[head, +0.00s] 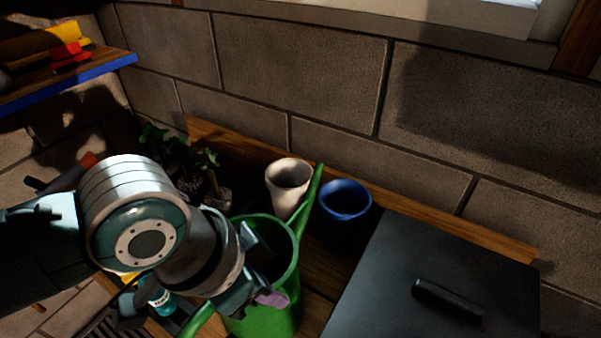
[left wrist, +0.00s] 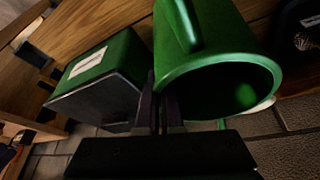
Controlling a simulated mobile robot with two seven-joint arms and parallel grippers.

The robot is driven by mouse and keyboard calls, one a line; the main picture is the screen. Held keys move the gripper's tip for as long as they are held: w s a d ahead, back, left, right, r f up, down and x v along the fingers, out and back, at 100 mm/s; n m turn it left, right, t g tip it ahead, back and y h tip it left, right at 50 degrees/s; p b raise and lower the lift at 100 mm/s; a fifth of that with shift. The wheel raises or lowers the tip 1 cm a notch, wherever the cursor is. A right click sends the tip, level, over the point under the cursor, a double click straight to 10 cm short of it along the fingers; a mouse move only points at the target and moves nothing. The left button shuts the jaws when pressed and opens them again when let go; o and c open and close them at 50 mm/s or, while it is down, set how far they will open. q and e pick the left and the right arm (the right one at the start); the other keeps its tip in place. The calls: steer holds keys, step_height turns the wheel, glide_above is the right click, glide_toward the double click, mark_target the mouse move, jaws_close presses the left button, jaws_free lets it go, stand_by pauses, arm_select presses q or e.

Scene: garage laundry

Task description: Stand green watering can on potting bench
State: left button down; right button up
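The green watering can (head: 265,318) is at the bottom middle of the head view, its open top facing up and its spout (head: 312,190) pointing up to the right. Its base is cut off by the frame edge, so I cannot tell whether it touches the potting bench (head: 320,265). My left gripper (head: 268,270) is at the can's rim. In the left wrist view the fingers (left wrist: 160,112) are close together at the edge of the can (left wrist: 210,62) and look shut on its wall. My right gripper is not in view.
A cream pot (head: 288,174) and a blue pot (head: 345,200) stand behind the can. A dark lidded box (head: 400,265) fills the right. Potted plants (head: 195,170) are at the back left. A green labelled box (left wrist: 105,70) shows in the left wrist view.

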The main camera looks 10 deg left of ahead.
arm_select(q)
steer(key=shift+w+f, duration=0.15)
steer(key=shift+f, duration=0.85)
steer(key=c, duration=1.4)
jaws_free()
steer(key=shift+f, duration=0.1)
steer(key=o, duration=0.3)
